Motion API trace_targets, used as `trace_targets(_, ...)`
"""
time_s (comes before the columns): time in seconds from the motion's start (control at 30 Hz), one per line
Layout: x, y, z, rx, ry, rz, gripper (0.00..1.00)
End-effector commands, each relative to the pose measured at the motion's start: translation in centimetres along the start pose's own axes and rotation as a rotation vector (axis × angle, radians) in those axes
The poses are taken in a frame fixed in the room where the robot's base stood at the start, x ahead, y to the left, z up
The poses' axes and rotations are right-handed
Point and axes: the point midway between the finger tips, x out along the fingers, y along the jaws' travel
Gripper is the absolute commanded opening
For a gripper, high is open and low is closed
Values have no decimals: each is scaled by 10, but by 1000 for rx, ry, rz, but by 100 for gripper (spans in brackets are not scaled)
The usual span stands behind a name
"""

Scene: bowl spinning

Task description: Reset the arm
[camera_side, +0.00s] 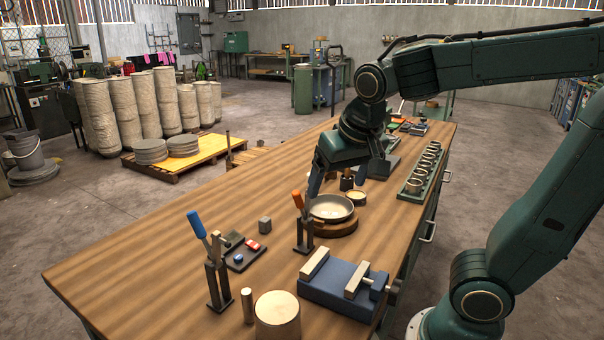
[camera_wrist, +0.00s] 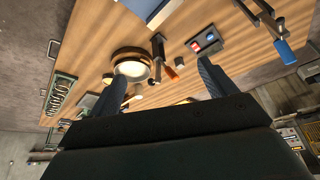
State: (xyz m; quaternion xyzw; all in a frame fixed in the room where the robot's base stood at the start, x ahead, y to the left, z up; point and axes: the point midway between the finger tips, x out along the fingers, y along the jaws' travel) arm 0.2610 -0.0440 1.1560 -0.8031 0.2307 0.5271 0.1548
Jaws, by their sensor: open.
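My gripper (camera_side: 338,183) is above the workbench, at the bowl's far side in the side view. Its fingers point down and a finger overlaps the bowl's edge in that view. In the wrist view my gripper (camera_wrist: 160,82) shows two fingers spread wide with nothing between them. The shallow metal bowl (camera_side: 331,208) sits on a round wooden base (camera_side: 337,228). It also shows in the wrist view as a pale bowl (camera_wrist: 132,70), beyond the left finger. I cannot tell from these frames whether a finger touches the bowl.
An orange-handled clamp (camera_side: 302,225) stands close beside the bowl. A blue-handled clamp (camera_side: 213,265), a blue vise (camera_side: 343,288) and a cylinder (camera_side: 277,316) are at the near end. A rack of cups (camera_side: 421,172) lines the right edge. The bench's left part (camera_side: 150,245) is clear.

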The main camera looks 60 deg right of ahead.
Motion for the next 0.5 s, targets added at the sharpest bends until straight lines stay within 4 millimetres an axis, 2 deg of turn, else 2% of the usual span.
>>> trace_targets(0.3,-20,7,55,-310,38,-159,84)
trace_targets(0.5,-25,7,81,-455,69,-219,84)
